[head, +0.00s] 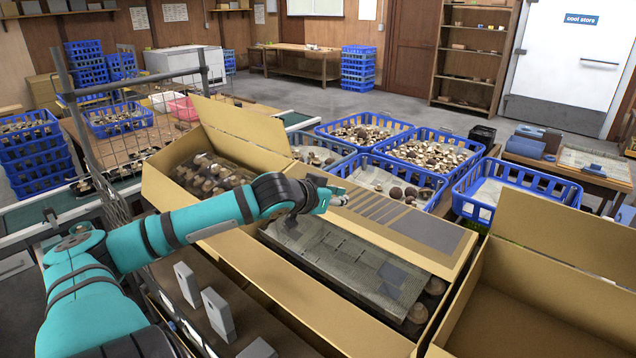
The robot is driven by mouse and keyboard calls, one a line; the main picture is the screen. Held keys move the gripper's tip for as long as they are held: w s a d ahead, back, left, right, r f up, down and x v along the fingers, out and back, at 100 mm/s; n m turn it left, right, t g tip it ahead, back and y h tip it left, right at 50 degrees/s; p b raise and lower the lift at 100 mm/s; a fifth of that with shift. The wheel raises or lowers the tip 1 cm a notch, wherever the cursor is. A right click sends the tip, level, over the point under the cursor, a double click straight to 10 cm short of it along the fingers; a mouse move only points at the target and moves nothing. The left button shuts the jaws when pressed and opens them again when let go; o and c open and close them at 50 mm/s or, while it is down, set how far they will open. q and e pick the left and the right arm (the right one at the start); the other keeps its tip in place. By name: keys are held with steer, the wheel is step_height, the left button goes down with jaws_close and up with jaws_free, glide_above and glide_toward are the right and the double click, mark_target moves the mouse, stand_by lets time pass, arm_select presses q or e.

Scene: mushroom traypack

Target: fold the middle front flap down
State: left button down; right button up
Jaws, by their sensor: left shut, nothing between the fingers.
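The middle carton (268,284) is a long tan box. A grey sheet (335,262) covers most of its contents, and a few brown mushrooms show at its right end. A flap with grey printed stripes (425,226) lies over its far side. A tan cardboard strip runs along the near side; I cannot tell how much of it is front flap and how much is wall. My left gripper (338,197) is shut and empty, close above the left part of the striped flap; I cannot tell whether it touches it. My left forearm hides the carton's left end. My right gripper is not in view.
An open carton with mushrooms (245,122) stands left of the middle one. An empty carton with a raised flap (570,240) stands at the right. Blue crates of mushrooms (365,145) stand behind. Grey upright blocks (218,315) stand in front. A wire mesh rack (125,150) rises at left.

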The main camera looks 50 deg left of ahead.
arm_select(q)
steer(key=b+v, duration=0.1)
steer(key=v, duration=0.6)
steer(key=shift+s+a+r, duration=0.2)
steer(key=shift+s+r, duration=0.05)
steer(key=shift+s, duration=0.05)
